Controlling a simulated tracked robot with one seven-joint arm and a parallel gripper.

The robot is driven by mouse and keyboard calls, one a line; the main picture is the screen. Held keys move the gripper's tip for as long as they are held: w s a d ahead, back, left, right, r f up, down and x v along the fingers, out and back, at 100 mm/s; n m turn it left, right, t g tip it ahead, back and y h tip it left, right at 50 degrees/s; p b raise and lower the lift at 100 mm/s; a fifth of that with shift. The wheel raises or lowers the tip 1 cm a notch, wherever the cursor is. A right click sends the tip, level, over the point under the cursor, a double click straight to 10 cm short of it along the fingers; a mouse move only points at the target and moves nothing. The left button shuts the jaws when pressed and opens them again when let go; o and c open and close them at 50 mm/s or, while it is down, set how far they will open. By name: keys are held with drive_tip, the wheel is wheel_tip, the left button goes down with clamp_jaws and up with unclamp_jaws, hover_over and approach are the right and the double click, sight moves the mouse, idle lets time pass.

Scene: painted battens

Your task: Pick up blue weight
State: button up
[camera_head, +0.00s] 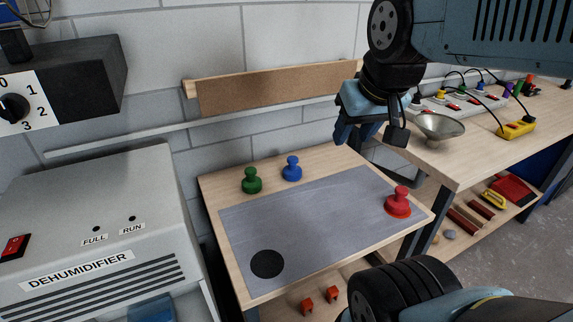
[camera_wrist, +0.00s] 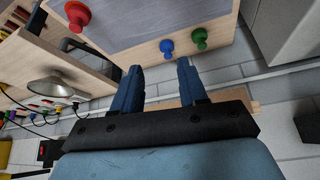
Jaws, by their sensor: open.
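The blue weight (camera_head: 291,169) stands upright on the wooden table near its back edge, just behind the grey mat (camera_head: 310,220). It also shows in the wrist view (camera_wrist: 167,47), ahead of and beyond my fingertips. My gripper (camera_head: 358,140) is open and empty, above and to the right of the blue weight in the head view, and clear of it. In the wrist view its two blue fingers (camera_wrist: 160,72) are spread apart with nothing between them.
A green weight (camera_head: 251,180) stands close left of the blue one. A red weight (camera_head: 398,201) stands at the mat's right, and a black disc (camera_head: 267,264) marks its front left. A metal bowl (camera_head: 440,127) sits on the right bench. A dehumidifier (camera_head: 100,240) stands left.

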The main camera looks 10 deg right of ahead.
drive_tip(key=shift+o, duration=1.3)
drive_tip(key=shift+w, duration=0.1)
drive_tip(key=shift+o, duration=0.7)
drive_tip(key=shift+w+f, duration=0.15)
drive_tip(key=shift+f, duration=0.15)
drive_tip(key=shift+o, duration=1)
drive_tip(key=w+d+f+n+g+h, duration=0.4)
drive_tip(key=w+f, duration=0.3)
drive_tip(key=f, duration=0.3)
drive_tip(key=shift+w+d+g+h, duration=0.3)
drive_tip(key=shift+w+d+h, duration=0.1)
drive_tip(key=shift+d, duration=0.2)
drive_tip(key=n+t+h, duration=0.5)
drive_tip(key=n+t, duration=0.9)
drive_tip(key=n, duration=1.1)
approach(294, 158)
drive_tip(key=w+d, duration=0.1)
drive_tip(key=w, duration=0.1)
drive_tip(key=w+f, duration=0.1)
drive_tip(key=w+d, duration=0.1)
drive_tip(key=w, duration=0.1)
drive_tip(key=shift+w+d+f, duration=0.3)
drive_tip(key=shift+d+f, duration=0.05)
drive_tip(key=shift+r+x, duration=0.15)
drive_tip(key=shift+x, duration=1.2)
drive_tip(key=shift+r+x, duration=0.15)
drive_tip(key=shift+x, duration=1.15)
